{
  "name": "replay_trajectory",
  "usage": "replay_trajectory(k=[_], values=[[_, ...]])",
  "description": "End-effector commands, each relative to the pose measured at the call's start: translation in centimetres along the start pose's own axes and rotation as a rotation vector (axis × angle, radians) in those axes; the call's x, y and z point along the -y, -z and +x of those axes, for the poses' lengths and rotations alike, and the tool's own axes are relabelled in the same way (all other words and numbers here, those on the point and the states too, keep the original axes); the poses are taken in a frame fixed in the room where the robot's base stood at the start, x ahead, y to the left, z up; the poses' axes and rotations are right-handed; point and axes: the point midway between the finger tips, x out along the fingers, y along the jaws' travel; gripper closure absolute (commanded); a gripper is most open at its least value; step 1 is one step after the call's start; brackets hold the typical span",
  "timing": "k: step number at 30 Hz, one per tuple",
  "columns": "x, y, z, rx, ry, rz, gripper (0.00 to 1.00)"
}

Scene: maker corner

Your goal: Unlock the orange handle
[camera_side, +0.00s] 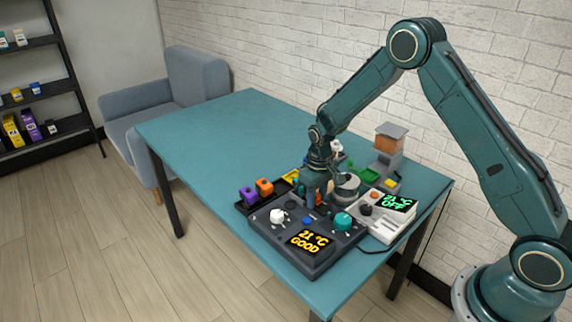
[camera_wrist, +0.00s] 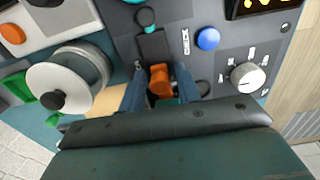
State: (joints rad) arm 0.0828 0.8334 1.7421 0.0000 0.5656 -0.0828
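The orange handle (camera_wrist: 160,80) stands on a dark plate on the grey control panel (camera_wrist: 215,62). In the wrist view the two blue fingers of my gripper (camera_wrist: 160,86) are down on either side of it, with the handle between them. The fingers are about a handle's width apart, and I cannot tell whether they press on it. In the side view my gripper (camera_side: 315,194) is low over the back part of the panel (camera_side: 268,232), and the handle is mostly hidden there. The lower part of the handle is hidden in the wrist view.
The panel also bears a blue button (camera_wrist: 208,38), a white knob (camera_wrist: 247,77), a teal knob (camera_side: 343,221) and a display (camera_side: 309,241). A white spool (camera_wrist: 68,88) stands close beside my gripper. A white device (camera_side: 383,221) is on the right. The table's left part (camera_side: 215,135) is clear.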

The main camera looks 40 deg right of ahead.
Motion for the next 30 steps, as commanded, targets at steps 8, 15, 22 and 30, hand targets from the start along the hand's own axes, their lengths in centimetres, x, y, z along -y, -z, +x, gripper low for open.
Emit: replay_trajectory(k=[8, 15, 22, 30], values=[[0.0, 0.0, 0.0, 0.001, 0.0, 0.0, 0.93], [0.0, -0.2, 0.0, 0.001, 0.0, 0.0, 0.93], [0.0, -0.6, 0.0, 0.001, 0.0, 0.0, 0.93], [0.0, -1.2, 0.0, 0.002, 0.0, 0.0, 0.93]])
